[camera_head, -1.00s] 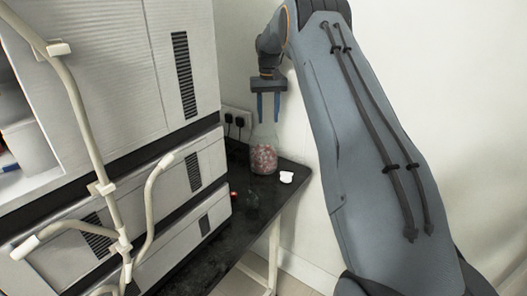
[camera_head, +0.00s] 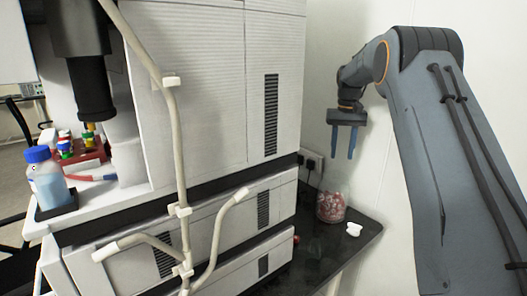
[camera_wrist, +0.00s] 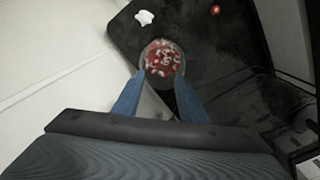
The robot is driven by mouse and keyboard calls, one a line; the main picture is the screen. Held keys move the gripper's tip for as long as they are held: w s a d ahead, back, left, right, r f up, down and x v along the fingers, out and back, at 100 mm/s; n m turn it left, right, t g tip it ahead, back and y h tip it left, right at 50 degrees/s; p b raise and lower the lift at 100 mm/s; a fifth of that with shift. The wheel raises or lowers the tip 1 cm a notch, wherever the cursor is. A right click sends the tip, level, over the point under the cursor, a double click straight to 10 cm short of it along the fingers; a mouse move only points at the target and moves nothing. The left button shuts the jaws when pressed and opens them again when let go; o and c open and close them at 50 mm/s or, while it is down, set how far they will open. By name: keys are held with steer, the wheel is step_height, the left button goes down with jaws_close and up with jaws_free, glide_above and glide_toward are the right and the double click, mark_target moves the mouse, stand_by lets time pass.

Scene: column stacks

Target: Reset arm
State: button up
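My gripper (camera_head: 342,143) hangs fingers-down above the black bench at the right of the instrument stack in the head view. Its two blue fingers are apart with nothing between them; they also show in the wrist view (camera_wrist: 160,97). Below the fingers a clear jar (camera_head: 331,206) with red and white contents stands on the bench. The jar (camera_wrist: 162,62) is seen from above in the wrist view, beyond the fingertips and apart from them.
A white instrument stack (camera_head: 215,110) with pale tubing (camera_head: 177,150) fills the left and middle. A small white piece (camera_head: 354,229) lies by the jar near the bench edge (camera_head: 345,255). A blue-capped bottle (camera_head: 47,180) stands at far left. A wall (camera_head: 375,20) is behind my arm.

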steer(key=s+a+f, duration=0.3)
steer(key=s+a, duration=0.2)
steer(key=s, duration=0.8)
steer(key=s+a+f+n, duration=0.1)
steer(key=s+a+f, duration=0.3)
steer(key=s, duration=1)
steer(key=s+a+f+n, duration=0.1)
steer(key=s+a+f, duration=0.3)
steer(key=s, duration=1)
steer(key=shift+s+a+t, duration=0.25)
steer(key=shift+a+t, duration=0.15)
steer(key=shift+a, duration=0.55)
